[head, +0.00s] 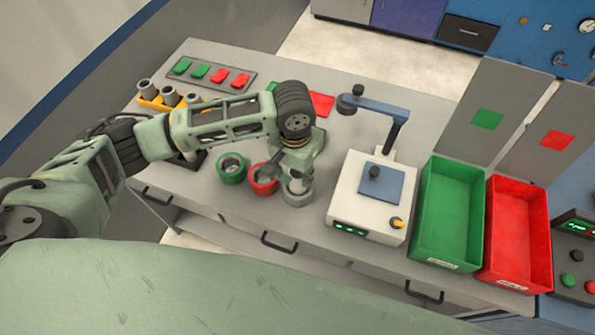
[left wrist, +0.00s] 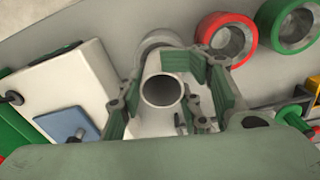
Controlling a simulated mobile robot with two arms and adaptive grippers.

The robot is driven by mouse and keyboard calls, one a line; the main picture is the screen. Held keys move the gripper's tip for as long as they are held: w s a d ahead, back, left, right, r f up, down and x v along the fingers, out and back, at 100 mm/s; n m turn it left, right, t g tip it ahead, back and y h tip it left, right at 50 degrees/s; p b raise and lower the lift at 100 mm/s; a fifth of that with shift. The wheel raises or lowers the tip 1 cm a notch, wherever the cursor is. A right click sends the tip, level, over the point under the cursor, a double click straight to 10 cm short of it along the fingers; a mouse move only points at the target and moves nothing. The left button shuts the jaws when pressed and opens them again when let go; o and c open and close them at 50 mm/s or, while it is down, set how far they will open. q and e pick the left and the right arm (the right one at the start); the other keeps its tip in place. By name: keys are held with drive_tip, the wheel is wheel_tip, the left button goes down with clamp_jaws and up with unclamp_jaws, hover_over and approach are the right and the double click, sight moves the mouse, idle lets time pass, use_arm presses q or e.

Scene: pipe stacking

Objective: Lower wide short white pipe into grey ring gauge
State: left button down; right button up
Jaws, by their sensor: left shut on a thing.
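My left gripper (head: 298,168) is above the grey ring gauge (head: 297,193), near the table's front edge. In the left wrist view, its green-padded fingers (left wrist: 168,88) are shut on the wide short white pipe (left wrist: 162,77), one on each side of it. The pipe's open end faces the wrist camera. Part of the grey ring (left wrist: 160,38) shows just beyond the pipe. In the head view the gripper hides most of the pipe. I cannot tell whether the pipe's lower end is inside the ring. My right gripper is in neither view.
A red ring (head: 263,180) and a green ring (head: 230,169) stand left of the grey one. A white scale-like device (head: 372,205) with a blue plate stands to the right. Beyond it are a green bin (head: 447,213) and a red bin (head: 518,232). Grey pipes (head: 168,95) stand back left.

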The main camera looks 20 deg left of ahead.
use_arm(q)
drive_tip(key=shift+f, duration=0.4)
idle(0.4)
drive_tip(key=c, duration=1)
unclamp_jaws()
wheel_tip(320, 180, up, 12)
drive_tip(key=shift+s, duration=0.2)
drive_tip(key=shift+a+f, duration=0.1)
